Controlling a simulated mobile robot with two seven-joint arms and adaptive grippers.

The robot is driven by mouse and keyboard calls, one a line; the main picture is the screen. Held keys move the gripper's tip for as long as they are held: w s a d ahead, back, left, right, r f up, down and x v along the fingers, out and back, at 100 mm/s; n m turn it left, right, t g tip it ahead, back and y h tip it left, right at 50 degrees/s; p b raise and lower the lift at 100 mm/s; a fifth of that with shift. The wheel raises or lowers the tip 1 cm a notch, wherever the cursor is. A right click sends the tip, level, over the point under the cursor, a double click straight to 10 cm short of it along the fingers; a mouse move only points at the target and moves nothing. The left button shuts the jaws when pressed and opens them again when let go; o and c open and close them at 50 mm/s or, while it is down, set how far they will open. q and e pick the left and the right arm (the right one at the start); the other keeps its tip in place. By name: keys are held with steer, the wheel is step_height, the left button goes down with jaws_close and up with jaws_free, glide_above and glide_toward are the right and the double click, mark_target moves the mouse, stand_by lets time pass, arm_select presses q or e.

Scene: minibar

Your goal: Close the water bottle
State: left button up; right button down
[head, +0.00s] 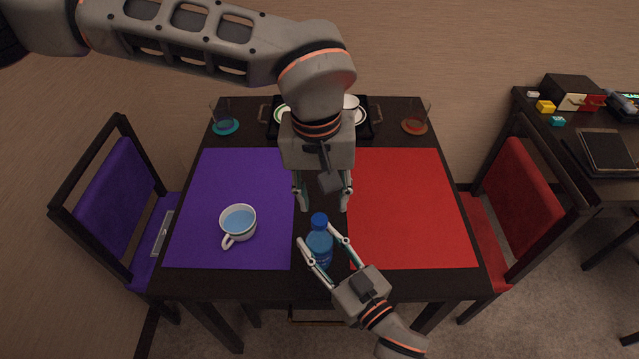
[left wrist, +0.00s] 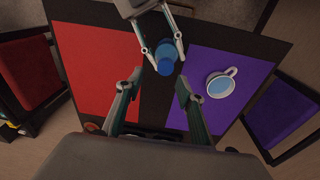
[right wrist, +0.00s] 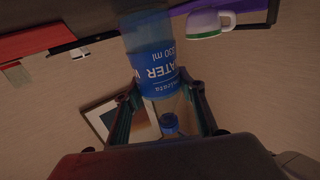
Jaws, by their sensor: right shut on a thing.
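The water bottle (head: 319,246) has a blue label and stands near the front middle of the table, between the mats. Its blue cap (head: 320,220) is at the top of the neck; I cannot tell whether it is tight. My right gripper (head: 315,240) is shut on the bottle's body. The right wrist view shows the bottle (right wrist: 150,50) upside down between my fingers, with the cap (right wrist: 169,123) at the neck end. My left gripper (head: 322,207) is open and empty, pointing down just behind the bottle. The left wrist view shows its fingers (left wrist: 154,84) apart, short of the cap.
A white cup (head: 238,223) with blue liquid stands on the purple mat (head: 265,170). The red mat (head: 405,210) is bare. A dark tray (head: 373,115) with dishes, and glasses on blue (head: 225,127) and orange (head: 413,127) coasters, are at the back. Chairs flank the table.

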arm_select(q)
steer(key=n, duration=0.3)
steer(key=shift+d+r+n, duration=0.1)
steer(key=shift+r+n, duration=0.05)
steer(key=shift+n, duration=0.25)
steer(key=n, duration=0.4)
steer(key=shift+r, duration=0.2)
steer(key=n, duration=0.4)
steer(key=shift+r, duration=0.15)
steer(key=n, duration=0.3)
steer(key=shift+r+n, duration=0.15)
steer(key=shift+n, duration=0.15)
steer(key=n, duration=0.4)
steer(key=shift+w+r, duration=0.1)
steer(key=shift+r, duration=0.05)
steer(key=n, duration=0.4)
steer(key=shift+r+y, duration=0.2)
steer(key=shift+y, duration=0.1)
steer(key=n, duration=0.3)
steer(key=shift+a+r+n+g, duration=0.1)
steer(key=shift+a+n+g, duration=0.1)
steer(key=shift+n+g, duration=0.15)
steer(key=n, duration=0.5)
steer(key=shift+a+r, duration=0.2)
